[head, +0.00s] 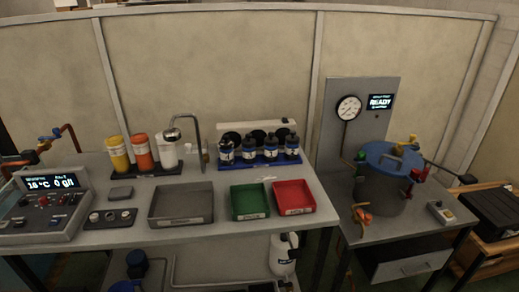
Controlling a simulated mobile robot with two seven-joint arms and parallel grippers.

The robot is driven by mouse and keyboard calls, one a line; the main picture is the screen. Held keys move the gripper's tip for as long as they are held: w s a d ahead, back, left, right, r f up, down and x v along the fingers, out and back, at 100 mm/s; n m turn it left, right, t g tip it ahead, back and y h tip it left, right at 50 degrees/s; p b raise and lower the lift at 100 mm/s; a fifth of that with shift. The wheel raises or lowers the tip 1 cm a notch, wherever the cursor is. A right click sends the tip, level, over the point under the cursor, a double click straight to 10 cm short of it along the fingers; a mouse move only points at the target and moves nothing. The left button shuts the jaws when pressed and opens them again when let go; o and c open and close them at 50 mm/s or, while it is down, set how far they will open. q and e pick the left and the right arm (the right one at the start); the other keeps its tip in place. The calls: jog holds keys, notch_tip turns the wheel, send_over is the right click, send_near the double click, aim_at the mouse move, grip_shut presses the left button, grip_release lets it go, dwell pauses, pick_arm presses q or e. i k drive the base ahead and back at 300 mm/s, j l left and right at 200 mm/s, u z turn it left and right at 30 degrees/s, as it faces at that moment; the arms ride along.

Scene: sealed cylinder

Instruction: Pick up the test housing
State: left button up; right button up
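No part is clearly marked as the test housing, and I cannot tell which thing it is. A grey cylinder (378,192) with a blue lid (392,158) stands upright on the right-hand bench. The lid has a handle on top, and colored clamps or valves sit around the rim. A grey tray (181,219), a green tray (249,215) and a red tray (294,211) stand on the main bench; I see no clear contents in them. Neither of my grippers shows in the head view.
A gauge (348,108) and a READY screen (380,102) sit on a panel behind the cylinder. Several bottles (270,148), a tap (195,130) and a control box (50,205) are on the main bench. A gap separates the two benches.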

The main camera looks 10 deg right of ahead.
aim_at(226, 150)
jog(key=i+l+u, duration=0.15)
jog(key=i+l, duration=0.25)
jog(key=i+l+u, duration=0.15)
jog(key=i+l, duration=0.25)
jog(key=l, duration=0.15)
